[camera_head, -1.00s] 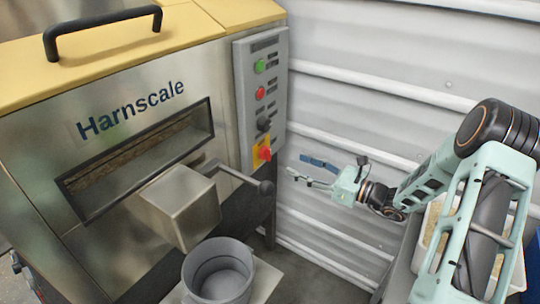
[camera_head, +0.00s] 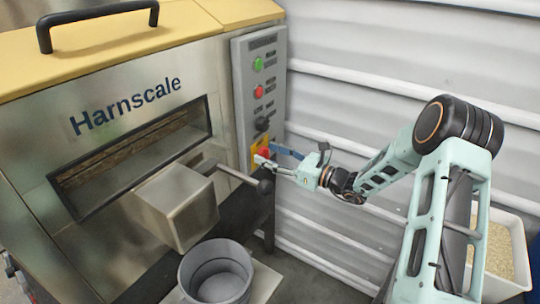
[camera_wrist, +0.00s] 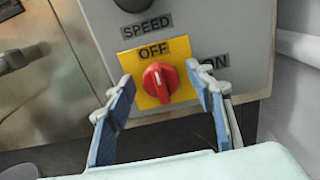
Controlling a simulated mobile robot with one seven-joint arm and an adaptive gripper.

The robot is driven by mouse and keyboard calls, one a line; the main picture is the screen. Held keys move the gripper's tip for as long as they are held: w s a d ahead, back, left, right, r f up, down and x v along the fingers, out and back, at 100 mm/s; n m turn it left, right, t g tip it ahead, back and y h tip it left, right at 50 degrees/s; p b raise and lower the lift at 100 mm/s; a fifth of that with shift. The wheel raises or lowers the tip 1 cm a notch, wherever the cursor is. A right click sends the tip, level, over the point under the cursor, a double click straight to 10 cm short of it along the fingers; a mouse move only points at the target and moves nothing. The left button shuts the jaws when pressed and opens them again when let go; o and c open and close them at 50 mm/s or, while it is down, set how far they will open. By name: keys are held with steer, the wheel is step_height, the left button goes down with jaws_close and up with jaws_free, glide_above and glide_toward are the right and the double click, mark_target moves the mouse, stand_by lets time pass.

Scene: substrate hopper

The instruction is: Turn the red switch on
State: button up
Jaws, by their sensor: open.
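The red switch (camera_wrist: 160,80) is a rotary knob on a yellow plate (camera_wrist: 133,62) low on the grey control panel. In the wrist view its ridge stands roughly upright, towards the OFF label; the ON label is to its right. My gripper (camera_wrist: 166,92) is open, with one blue-padded finger on each side of the knob. I cannot tell whether the fingers touch it. In the head view my gripper (camera_head: 274,156) reaches the panel from the right and partly covers the red switch (camera_head: 262,155).
The grey panel (camera_head: 243,90) also carries a green button (camera_head: 258,64), a red button (camera_head: 258,91) and a black speed knob (camera_head: 262,124). A lever with a black ball (camera_head: 265,187) sticks out just below my gripper. A grey bucket (camera_head: 215,270) stands below the chute (camera_head: 172,205).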

steer(key=c, duration=1.1)
steer(key=shift+r+m+p, duration=0.1)
steer(key=shift+m+p, duration=0.2)
steer(key=shift+p, duration=0.3)
steer(key=m+p, duration=0.2)
steer(key=shift+r+p, duration=0.15)
steer(key=shift+p, duration=0.2)
steer(key=m+p, duration=0.3)
steer(key=m, duration=0.2)
steer(key=m+p, duration=0.3)
steer(key=m, duration=0.2)
steer(key=f+m+p, duration=0.1)
steer(key=m+p, duration=0.3)
steer(key=m, duration=0.1)
steer(key=shift+w+d, duration=0.15)
steer(key=shift+w, duration=0.1)
steer(key=shift+m, duration=0.3)
